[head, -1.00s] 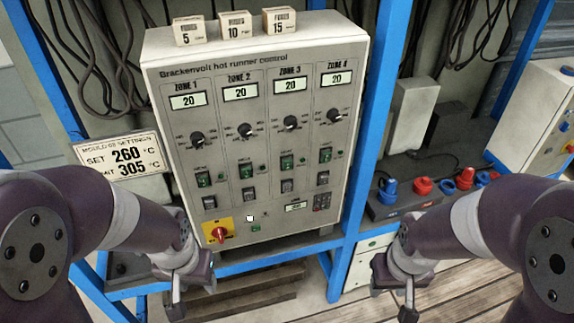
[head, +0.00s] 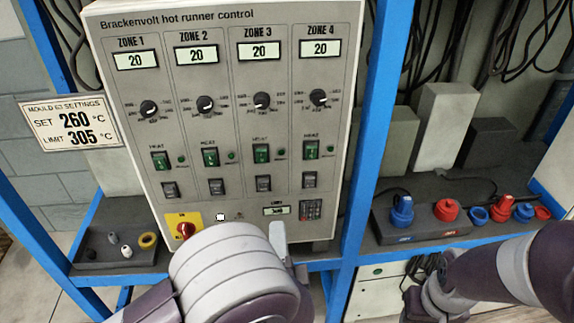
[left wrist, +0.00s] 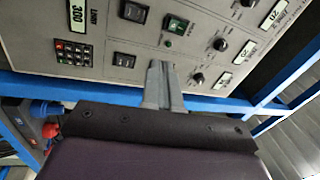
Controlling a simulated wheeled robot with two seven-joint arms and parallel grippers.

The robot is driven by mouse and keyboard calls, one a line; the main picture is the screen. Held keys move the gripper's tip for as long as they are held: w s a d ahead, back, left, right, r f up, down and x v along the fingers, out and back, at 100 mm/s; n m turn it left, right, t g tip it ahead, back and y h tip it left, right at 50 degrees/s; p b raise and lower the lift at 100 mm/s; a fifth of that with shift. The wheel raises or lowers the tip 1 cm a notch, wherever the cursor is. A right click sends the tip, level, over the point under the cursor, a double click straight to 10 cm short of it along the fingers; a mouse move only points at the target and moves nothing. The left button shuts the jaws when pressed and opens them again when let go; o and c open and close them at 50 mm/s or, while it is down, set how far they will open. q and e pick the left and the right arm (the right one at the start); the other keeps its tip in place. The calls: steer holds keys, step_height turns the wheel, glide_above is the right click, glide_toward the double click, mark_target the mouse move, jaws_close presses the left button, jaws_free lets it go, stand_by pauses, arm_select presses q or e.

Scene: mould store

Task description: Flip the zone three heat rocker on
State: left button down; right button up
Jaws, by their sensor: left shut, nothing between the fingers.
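The zone three heat rocker (head: 261,153) is a green rocker in the third column of the grey control panel (head: 240,95), below the knob. It also shows in the left wrist view (left wrist: 177,25). The four heat rockers look alike; I cannot tell how each is tipped. My left gripper (head: 279,238) is in front of the panel's lower edge, below the rocker, largely hidden by my own wrist. In the left wrist view its fingers (left wrist: 158,66) are together and empty, beside the rocker, over the zone four side. My right arm shows at lower right, its gripper out of frame.
Black rockers (head: 217,187) sit below the heat rockers. A red rotary switch (head: 185,229) and keypad (head: 311,209) are along the panel bottom. Blue posts (head: 374,120) flank the panel. Blue and red connectors (head: 402,211) stand on the right shelf. A settings card (head: 68,122) is at left.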

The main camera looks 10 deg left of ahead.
arm_select(q)
steer(key=r, duration=0.2)
steer(key=m+t+p, duration=0.1)
glide_toward(265, 152)
steer(key=shift+y, duration=0.4)
steer(key=x, duration=0.6)
steer(key=shift+w, duration=0.45)
